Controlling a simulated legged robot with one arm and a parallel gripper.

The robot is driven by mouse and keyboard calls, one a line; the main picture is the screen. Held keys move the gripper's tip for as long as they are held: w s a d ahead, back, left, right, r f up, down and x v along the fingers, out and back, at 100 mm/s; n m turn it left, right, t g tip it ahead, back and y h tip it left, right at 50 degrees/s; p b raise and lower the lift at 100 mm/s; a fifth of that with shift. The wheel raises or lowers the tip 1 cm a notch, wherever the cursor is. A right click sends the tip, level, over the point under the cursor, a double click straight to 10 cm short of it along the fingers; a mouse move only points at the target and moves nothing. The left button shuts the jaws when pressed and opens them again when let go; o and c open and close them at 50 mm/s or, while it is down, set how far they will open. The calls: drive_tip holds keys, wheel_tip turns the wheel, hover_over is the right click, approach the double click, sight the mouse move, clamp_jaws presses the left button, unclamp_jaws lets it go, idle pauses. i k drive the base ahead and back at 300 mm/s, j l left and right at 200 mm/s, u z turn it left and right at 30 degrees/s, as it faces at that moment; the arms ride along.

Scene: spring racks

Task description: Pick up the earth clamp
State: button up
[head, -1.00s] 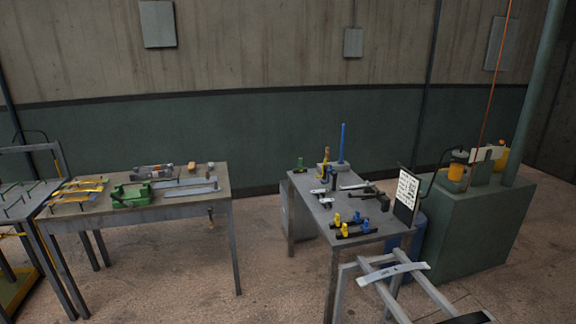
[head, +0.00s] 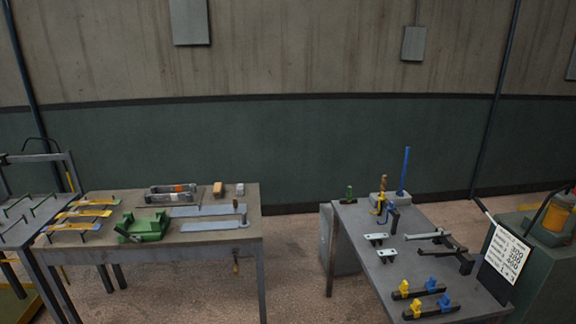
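My gripper is not in view in the head view. A small brown, clamp-like item (head: 236,264) hangs at the front edge of the left grey table (head: 150,252), near its right front corner. It may be the earth clamp, but it is too small to tell for sure. Nothing of mine is near it.
The left table carries a green vise-like block (head: 146,226), flat grey bars (head: 212,226) and a long grey tool (head: 170,193). Bare floor (head: 295,262) lies between the tables.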

sight(348, 196)
drive_tip(key=i, duration=1.85)
drive_tip(key=i+j+z, duration=0.1)
drive_tip(key=i+z, duration=0.25)
drive_tip(key=i+j+z, duration=0.35)
drive_tip(key=i, duration=0.25)
drive_tip(key=i+j+z, duration=0.2)
drive_tip(key=i+z, duration=0.15)
drive_tip(key=i, duration=0.1)
